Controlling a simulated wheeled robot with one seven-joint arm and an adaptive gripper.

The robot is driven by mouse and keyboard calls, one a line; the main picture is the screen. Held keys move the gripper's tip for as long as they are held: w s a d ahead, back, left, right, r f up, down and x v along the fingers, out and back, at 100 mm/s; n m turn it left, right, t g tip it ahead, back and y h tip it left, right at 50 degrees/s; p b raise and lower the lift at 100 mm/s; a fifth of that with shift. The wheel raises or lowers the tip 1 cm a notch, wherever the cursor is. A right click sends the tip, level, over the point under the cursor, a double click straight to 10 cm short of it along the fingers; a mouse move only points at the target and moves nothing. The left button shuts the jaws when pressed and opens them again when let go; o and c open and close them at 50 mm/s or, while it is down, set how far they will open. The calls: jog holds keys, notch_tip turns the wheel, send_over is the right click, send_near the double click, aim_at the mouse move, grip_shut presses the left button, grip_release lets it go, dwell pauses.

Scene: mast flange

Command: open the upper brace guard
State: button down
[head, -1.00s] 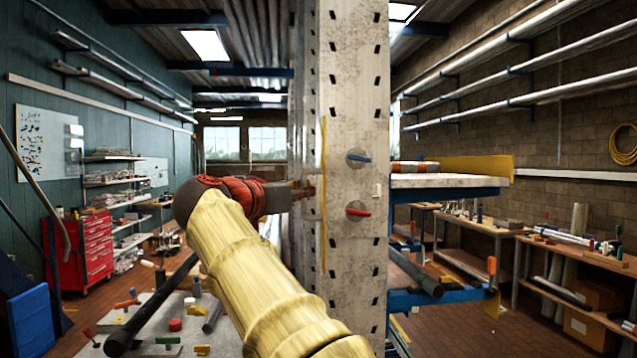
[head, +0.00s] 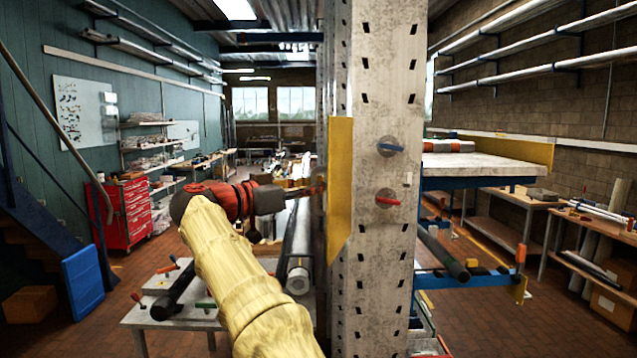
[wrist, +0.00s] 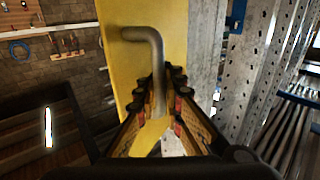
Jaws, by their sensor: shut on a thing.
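The upper brace guard is a yellow panel (head: 340,185) at the left edge of the grey mast (head: 372,270) in the head view. In the wrist view the guard (wrist: 122,70) fills the middle, with a bent grey bar handle (wrist: 147,36) on its face. My gripper (wrist: 160,95) is shut on the straight part of this handle, its jaws on both sides of it. In the head view my gripper (head: 312,188) reaches the guard from the left; the handle is too small to make out there. The guard's hinge is not clearly visible.
A blue lever (head: 391,149) and a red lever (head: 388,201) sit on the mast's front face. A work table (head: 140,318) with tubes stands below my arm. A blue-framed rack (head: 480,182) stands right of the mast. Open floor lies at left and right.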

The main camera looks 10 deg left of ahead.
jog(key=shift+s+a, duration=0.1)
jog(key=c, duration=2.4)
grip_release()
jog(key=shift+r, duration=0.1)
jog(key=shift+o, duration=1.4)
jog(key=shift+s+a+r, duration=0.1)
jog(key=shift+s+a, duration=0.1)
jog(key=shift+s, duration=0.1)
jog(key=shift+o, duration=0.8)
jog(key=shift+w+d, duration=0.15)
jog(key=shift+w, duration=0.05)
jog(key=v, duration=1.2)
